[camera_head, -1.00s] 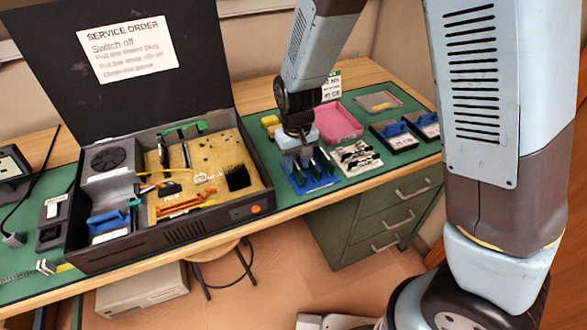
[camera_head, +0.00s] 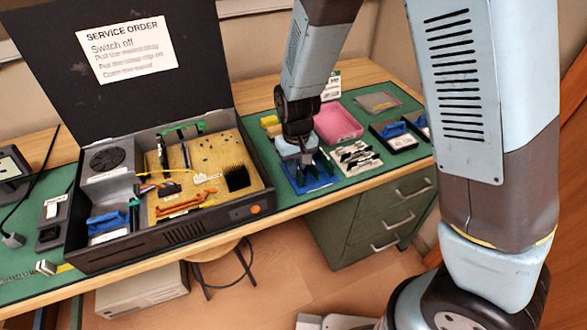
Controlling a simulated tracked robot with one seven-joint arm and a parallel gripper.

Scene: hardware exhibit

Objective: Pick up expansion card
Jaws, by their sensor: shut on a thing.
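My gripper (camera_head: 303,167) points down at a blue tray (camera_head: 318,184) on the green mat, right of the open computer case (camera_head: 165,240). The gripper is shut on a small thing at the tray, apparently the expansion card. The card is mostly hidden by the fingers and too small to make out. I cannot tell whether it is clear of the tray.
A pink tray (camera_head: 338,122) and a white tray with dark parts (camera_head: 357,157) stand close to my gripper. Black holders with blue handles (camera_head: 398,141) lie further right. The case's raised lid (camera_head: 120,100) rises at the left. Green drawers (camera_head: 372,222) are below the bench.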

